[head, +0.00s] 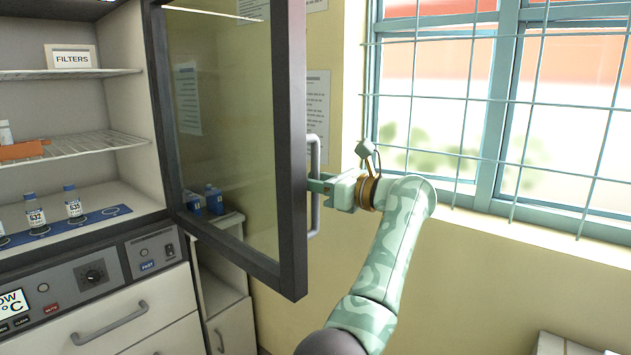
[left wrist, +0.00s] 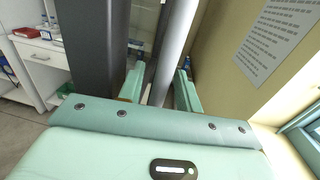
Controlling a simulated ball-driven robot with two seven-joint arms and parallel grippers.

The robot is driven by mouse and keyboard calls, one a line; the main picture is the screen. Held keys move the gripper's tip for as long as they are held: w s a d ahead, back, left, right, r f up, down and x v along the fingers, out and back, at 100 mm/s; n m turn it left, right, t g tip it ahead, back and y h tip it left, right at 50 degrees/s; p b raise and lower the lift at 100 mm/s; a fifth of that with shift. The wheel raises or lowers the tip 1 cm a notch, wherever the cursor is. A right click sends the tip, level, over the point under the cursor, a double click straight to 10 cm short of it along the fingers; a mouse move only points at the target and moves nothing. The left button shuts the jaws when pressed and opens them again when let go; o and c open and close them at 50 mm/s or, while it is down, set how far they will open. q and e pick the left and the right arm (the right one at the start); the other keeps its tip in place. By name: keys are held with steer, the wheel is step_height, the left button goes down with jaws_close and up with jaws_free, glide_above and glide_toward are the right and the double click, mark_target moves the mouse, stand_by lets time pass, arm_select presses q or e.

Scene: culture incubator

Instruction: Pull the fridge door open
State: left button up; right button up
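The fridge door (head: 296,130) is a dark-framed glass panel hinged at the cabinet's right side. It stands swung wide open, and the shelves behind it are exposed. Its vertical grey handle (head: 315,215) is on the door's outer face and also shows in the left wrist view (left wrist: 177,42). My left gripper (head: 322,188) reaches the handle from the right. In the left wrist view its two fingers (left wrist: 161,92) stand apart on either side of the bar, with gaps visible, so it is open around the handle. My right gripper is not in view.
The cabinet's shelves hold a FILTERS sign (head: 72,58), an orange item (head: 22,150) and small bottles (head: 73,203). A drawer (head: 125,325) is below. A barred window (head: 490,110) and yellow wall stand behind my arm. A white cabinet (head: 232,320) is beyond the door.

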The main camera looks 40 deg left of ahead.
arm_select(q)
steer(key=d, duration=1.6)
steer(key=shift+w+d+b, duration=0.15)
steer(key=shift+w+b, duration=0.1)
steer(key=shift+b, duration=0.05)
